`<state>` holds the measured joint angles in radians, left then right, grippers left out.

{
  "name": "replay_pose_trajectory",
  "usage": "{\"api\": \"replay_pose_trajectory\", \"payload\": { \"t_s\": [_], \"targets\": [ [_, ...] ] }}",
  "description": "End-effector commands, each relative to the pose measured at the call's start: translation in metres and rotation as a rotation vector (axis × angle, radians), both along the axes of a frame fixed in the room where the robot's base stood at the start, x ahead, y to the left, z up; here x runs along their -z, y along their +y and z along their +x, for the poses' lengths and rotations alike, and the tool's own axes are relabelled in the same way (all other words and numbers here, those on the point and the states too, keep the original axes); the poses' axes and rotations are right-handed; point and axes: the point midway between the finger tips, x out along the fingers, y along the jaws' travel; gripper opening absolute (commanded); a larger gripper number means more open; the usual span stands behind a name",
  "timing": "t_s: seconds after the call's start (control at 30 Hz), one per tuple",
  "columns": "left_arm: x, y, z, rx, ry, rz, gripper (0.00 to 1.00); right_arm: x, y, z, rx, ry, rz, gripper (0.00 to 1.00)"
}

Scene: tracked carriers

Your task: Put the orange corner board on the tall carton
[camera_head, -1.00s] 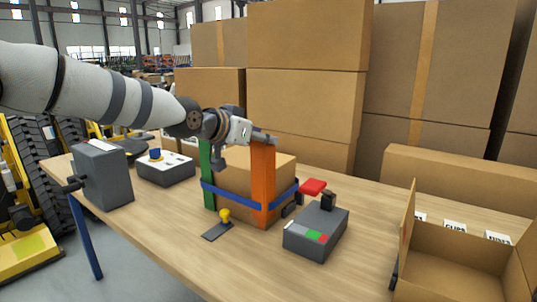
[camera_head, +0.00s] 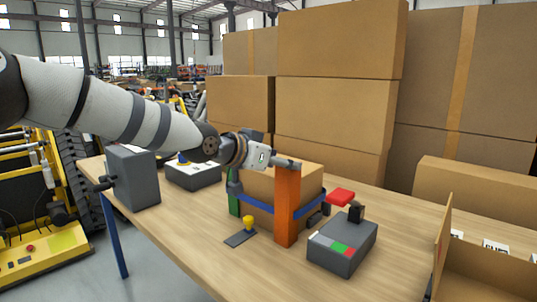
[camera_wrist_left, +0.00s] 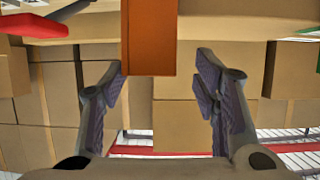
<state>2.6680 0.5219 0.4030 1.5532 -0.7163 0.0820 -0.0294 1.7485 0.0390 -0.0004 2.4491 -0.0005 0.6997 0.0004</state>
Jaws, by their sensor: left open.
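The orange corner board (camera_head: 287,210) stands upright at the near corner of a tan carton (camera_head: 262,184) on the table; I take this to be the tall carton. A blue strap (camera_head: 258,206) runs around the carton; whether it crosses over the board is unclear. A green board (camera_head: 234,204) stands at the carton's left corner. My left gripper (camera_head: 287,163) is at the top end of the orange board. My right gripper is not in view.
A grey box with coloured buttons (camera_head: 342,245) and a red pad (camera_head: 341,196) are close on the right. A yellow-knobbed piece (camera_head: 248,224) lies in front. An open carton (camera_head: 487,275) stands at right, stacked cartons (camera_head: 337,110) behind. The table's front (camera_head: 190,235) is clear.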

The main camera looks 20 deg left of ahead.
Motion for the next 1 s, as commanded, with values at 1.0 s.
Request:
{"api": "replay_pose_trajectory", "payload": {
  "t_s": [1.0],
  "targets": [
    [-0.037,0.029,-0.073,-0.001,-0.006,-0.001,0.55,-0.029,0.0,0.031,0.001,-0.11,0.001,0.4]
  ]
}}
